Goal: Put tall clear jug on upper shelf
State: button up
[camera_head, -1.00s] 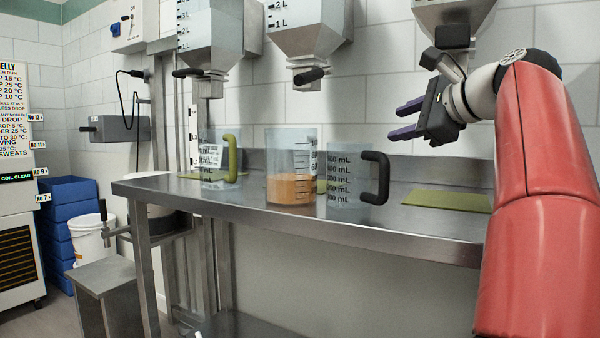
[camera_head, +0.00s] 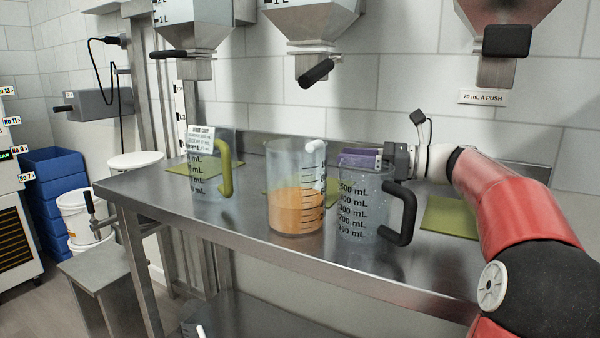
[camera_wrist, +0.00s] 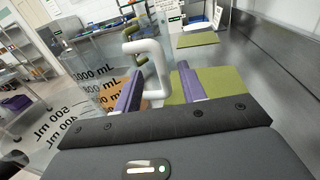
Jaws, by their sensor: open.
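The tall clear jug (camera_head: 283,165) stands upright on the steel table, part filled with orange liquid. Its white handle (camera_wrist: 152,70) shows in the wrist view, between the lines of my purple fingers; I cannot tell whether it is inside the jaws. My gripper (camera_head: 345,158) is open behind the upper part of a shorter clear jug with a black handle (camera_head: 363,215), pointing left toward the tall jug. My gripper (camera_wrist: 158,82) holds nothing that I can see. Which surface is the upper shelf is unclear; a rack with shelves (camera_wrist: 14,75) shows at the wrist view's left.
A jug with an olive handle (camera_head: 226,170) stands left on the table (camera_head: 165,212). Green mats (camera_head: 450,217) lie on the table. Steel hoppers with black levers (camera_head: 316,73) hang above. The black-handled jug stands close to the tall jug and my gripper.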

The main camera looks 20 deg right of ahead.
jog(key=x, duration=0.7)
grip_shut()
dwell(1.3)
